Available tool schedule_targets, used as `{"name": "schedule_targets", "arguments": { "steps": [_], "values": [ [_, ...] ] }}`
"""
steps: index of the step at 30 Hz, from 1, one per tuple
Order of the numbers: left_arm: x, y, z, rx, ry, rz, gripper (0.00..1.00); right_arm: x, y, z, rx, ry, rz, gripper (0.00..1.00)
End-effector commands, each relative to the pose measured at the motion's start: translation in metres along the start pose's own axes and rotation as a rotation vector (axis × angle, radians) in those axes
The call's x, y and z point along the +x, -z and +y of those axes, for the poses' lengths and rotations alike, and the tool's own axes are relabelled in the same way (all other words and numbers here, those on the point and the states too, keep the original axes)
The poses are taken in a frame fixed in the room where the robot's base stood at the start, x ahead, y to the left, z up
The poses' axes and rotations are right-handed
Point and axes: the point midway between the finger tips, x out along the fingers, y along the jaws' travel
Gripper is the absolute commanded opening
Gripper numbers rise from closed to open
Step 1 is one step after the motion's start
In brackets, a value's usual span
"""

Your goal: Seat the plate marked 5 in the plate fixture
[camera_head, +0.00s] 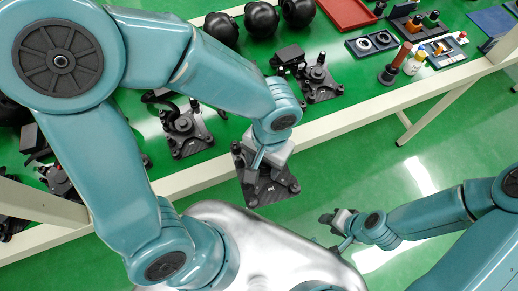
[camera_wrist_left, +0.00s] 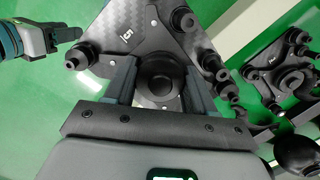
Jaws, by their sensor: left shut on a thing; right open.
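The plate marked 5 (camera_head: 265,186) is a dark, carbon-patterned plate with black posts at its corners. My left gripper (camera_head: 259,160) is shut on its round central knob. It holds the plate out in front of the table's front edge, above the floor. In the left wrist view the plate (camera_wrist_left: 140,35) shows its "5" upper left of the knob, between the fingers (camera_wrist_left: 160,88). My right gripper (camera_head: 338,220) is open and empty, to the lower right of the plate; it also shows in the left wrist view (camera_wrist_left: 62,38). I cannot tell which thing is the plate fixture.
Black spheres (camera_head: 262,18), a red tray (camera_head: 347,12) and a two-ring holder (camera_head: 371,43) stand farther back. The floor ahead is clear.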

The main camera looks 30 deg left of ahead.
Motion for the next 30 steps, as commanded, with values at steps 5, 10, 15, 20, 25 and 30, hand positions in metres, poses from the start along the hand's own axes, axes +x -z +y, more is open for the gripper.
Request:
{"name": "schedule_targets", "arguments": {
  "steps": [5,10,15,20,25,30],
  "values": [
    [0.002,-0.011,0.017,0.004,0.001,0.001,0.14,0.004,0.0,0.002,0.0,0.0,0.0,0.43],
    [0.003,-0.021,0.033,0.003,0.0,0.001,0.14,0.007,0.0,0.003,0.0,0.0,0.0,0.43],
    [0.004,-0.032,0.048,0.004,0.0,0.0,0.14,0.009,0.0,0.003,0.0,0.0,0.0,0.43],
    [0.005,-0.038,0.056,0.001,0.0,0.0,0.14,0.01,0.0,0.004,0.0,0.0,0.0,0.43],
    [0.005,-0.038,0.057,-0.001,0.0,-0.001,0.14,0.01,0.0,0.004,0.0,0.0,0.0,0.43],
    [0.005,-0.038,0.057,-0.001,0.0,0.0,0.14,0.01,0.0,0.004,0.0,0.0,0.0,0.43]
  ]
}}
